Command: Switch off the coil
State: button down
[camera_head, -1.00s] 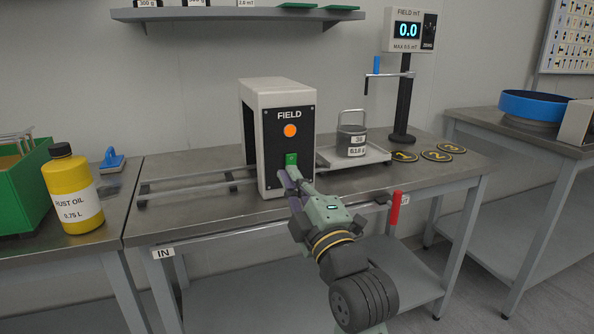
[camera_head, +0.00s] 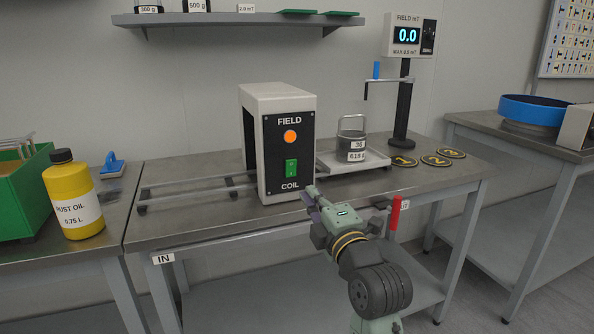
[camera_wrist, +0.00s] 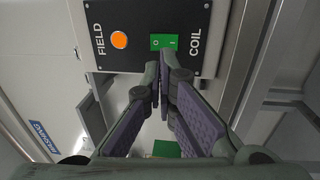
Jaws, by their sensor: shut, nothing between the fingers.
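The coil housing (camera_head: 279,92) is a pale box with a black front panel marked FIELD and COIL. A green rocker switch (camera_head: 291,168) sits on the panel below a round orange lamp (camera_head: 290,136). In the wrist view the switch (camera_wrist: 163,42) shows an O and an I; which side is pressed in I cannot tell. My gripper (camera_head: 312,191) is shut and empty, in front of the panel, to the lower right of the switch and apart from it. In the wrist view my fingertips (camera_wrist: 160,68) lie just below the switch.
A field meter (camera_head: 408,36) reads 0.0. A red handle (camera_head: 396,212) is at the bench front, right of my gripper. Rails (camera_head: 195,187) run left. A yellow oil bottle (camera_head: 72,195) stands at the left.

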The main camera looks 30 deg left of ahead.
aim_at(293, 166)
jog(key=p+x, duration=0.2)
jog(key=x, duration=0.8)
